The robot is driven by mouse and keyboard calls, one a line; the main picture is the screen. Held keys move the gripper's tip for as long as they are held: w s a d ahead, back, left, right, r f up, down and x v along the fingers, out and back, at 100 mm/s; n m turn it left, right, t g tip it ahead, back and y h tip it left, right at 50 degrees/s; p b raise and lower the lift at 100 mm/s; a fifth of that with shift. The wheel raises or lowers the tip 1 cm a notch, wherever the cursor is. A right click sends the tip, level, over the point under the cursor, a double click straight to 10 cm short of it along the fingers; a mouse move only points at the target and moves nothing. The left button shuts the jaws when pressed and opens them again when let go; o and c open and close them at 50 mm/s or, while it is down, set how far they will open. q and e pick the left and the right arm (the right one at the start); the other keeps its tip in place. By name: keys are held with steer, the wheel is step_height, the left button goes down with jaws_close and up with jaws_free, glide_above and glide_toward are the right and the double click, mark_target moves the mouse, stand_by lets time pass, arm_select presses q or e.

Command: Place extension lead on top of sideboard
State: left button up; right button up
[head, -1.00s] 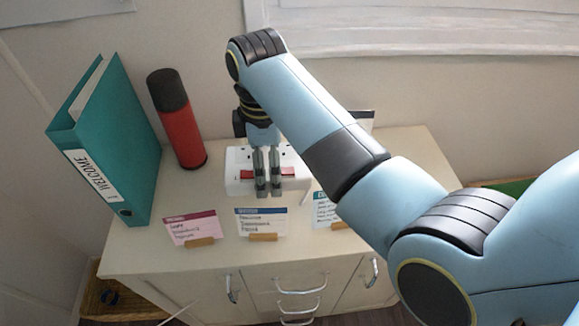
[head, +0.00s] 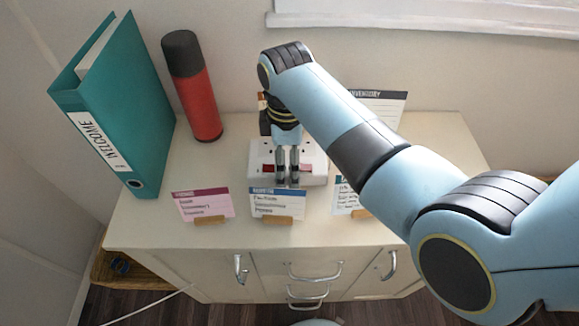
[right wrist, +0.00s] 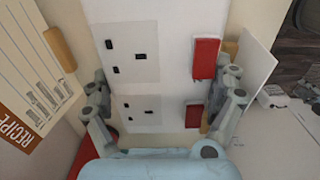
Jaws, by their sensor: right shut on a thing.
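The extension lead (head: 315,165) is a white block with sockets and red switches. It is at the top of the cream sideboard (head: 150,222), behind the row of small cards. My right gripper (head: 287,182) points down and is shut on the lead. In the right wrist view the lead (right wrist: 175,60) lies between the two fingers of the right gripper (right wrist: 160,100), with two sockets and two red switches facing the camera. Whether its underside touches the sideboard is hard to tell. My left gripper is not in view.
A teal welcome binder (head: 125,120) and a red flask (head: 198,102) stand at the left. Pink (head: 203,204), blue-topped (head: 278,203) and teal-topped (head: 346,197) cards stand along the front. An inventory card (head: 388,104) stands behind my right arm. The right side of the top is partly hidden.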

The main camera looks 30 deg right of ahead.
mark_target(287, 170)
steer(key=shift+f, duration=1.9)
steer(key=o, duration=1.3)
steer(key=shift+f, duration=0.15)
step_height(287, 170, up, 12)
steer(key=shift+r+p, duration=0.15)
steer(key=shift+p, duration=0.3)
